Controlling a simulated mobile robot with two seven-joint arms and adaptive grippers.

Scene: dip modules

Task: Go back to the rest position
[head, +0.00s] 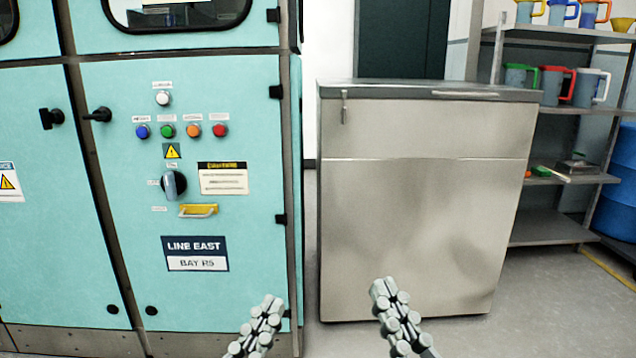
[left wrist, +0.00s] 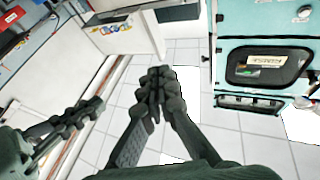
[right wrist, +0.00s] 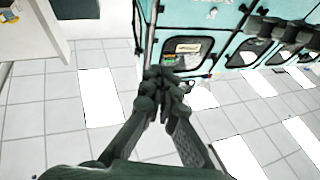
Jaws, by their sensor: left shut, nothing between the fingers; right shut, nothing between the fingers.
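My left gripper (head: 268,308) shows at the bottom middle of the head view, in front of the teal cabinet's right edge. It is shut and empty, and its closed fingers also show in the left wrist view (left wrist: 158,80). My right gripper (head: 382,288) shows to the right of it, in front of the steel cabinet. It is shut and empty too, with its fingers together in the right wrist view (right wrist: 160,78). Neither gripper touches anything that I can see.
A teal control cabinet (head: 120,230) with buttons, a rotary switch and a yellow handle stands at the left. A steel cabinet (head: 420,220) stands in the middle. A shelf rack (head: 545,230) with coloured jugs and a blue barrel (head: 618,190) are at the right. A narrow gap separates the cabinets.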

